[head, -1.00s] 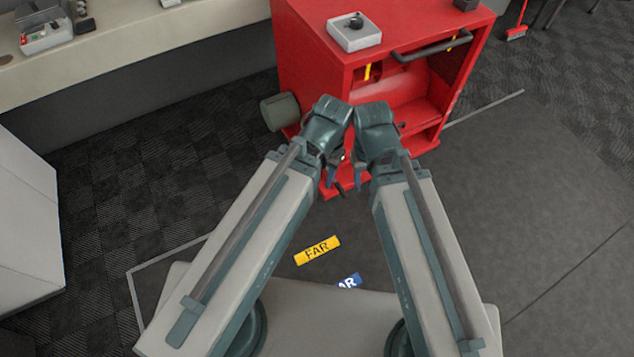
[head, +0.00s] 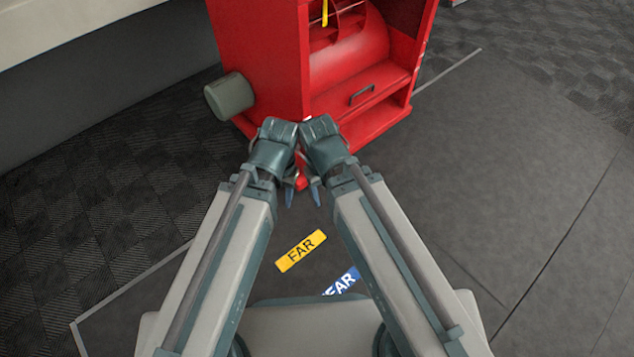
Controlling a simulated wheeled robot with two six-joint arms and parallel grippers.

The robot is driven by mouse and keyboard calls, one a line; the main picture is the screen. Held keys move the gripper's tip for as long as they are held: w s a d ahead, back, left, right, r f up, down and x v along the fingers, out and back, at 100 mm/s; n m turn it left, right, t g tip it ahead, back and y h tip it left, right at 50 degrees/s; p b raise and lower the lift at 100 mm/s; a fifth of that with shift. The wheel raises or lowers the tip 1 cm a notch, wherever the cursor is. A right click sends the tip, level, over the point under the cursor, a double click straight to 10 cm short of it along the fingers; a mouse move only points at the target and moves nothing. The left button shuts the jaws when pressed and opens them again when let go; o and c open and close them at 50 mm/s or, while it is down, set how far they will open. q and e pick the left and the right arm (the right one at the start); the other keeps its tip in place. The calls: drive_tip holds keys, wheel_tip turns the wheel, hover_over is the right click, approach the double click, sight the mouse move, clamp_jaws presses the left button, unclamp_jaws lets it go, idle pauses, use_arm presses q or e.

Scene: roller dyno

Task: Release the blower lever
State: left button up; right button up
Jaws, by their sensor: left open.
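A red cabinet (head: 260,65) with an open front stands at the top middle of the head view. No other lever is clear. My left gripper (head: 290,186) is open, pointing down in front of the cabinet's base. My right gripper (head: 314,188) is close beside it; its jaws are partly hidden by its wrist. I see nothing held in either gripper.
A grey-green cylinder (head: 231,96) sticks out of the cabinet's left side. A drawer with a dark handle (head: 362,94) is low in its front. A yellow FAR label (head: 301,250) and a partly hidden blue label (head: 341,283) lie on the floor. Floor at right is clear.

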wheel_tip(320, 180, down, 10)
drive_tip(key=b, duration=0.8)
use_arm(q)
wheel_tip(320, 180, down, 14)
drive_tip(key=b, duration=0.4)
drive_tip(key=shift+f, duration=0.15)
use_arm(e)
drive_tip(key=w+a+f+n, duration=0.1)
drive_tip(key=w+f, duration=0.1)
drive_tip(key=w, duration=1.1)
drive_tip(key=w+a+f+n+t, duration=0.1)
drive_tip(key=w+f+n, duration=0.1)
drive_tip(key=w, duration=1.1)
drive_tip(key=shift+w+a, duration=0.3)
drive_tip(key=shift+w, duration=0.1)
use_arm(q)
drive_tip(key=shift+f, duration=0.1)
use_arm(e)
drive_tip(key=shift+f, duration=0.15)
drive_tip(key=f+b, duration=0.4)
drive_tip(key=w+d+f+b, duration=0.1)
drive_tip(key=f+b, duration=0.4)
drive_tip(key=d+f+b, duration=0.1)
drive_tip(key=f+b, duration=0.3)
drive_tip(key=shift+w+d+f+b, duration=0.1)
drive_tip(key=shift+w+f+b, duration=0.05)
drive_tip(key=shift+w+b, duration=0.2)
use_arm(q)
wheel_tip(320, 180, down, 13)
drive_tip(key=shift+f, duration=0.2)
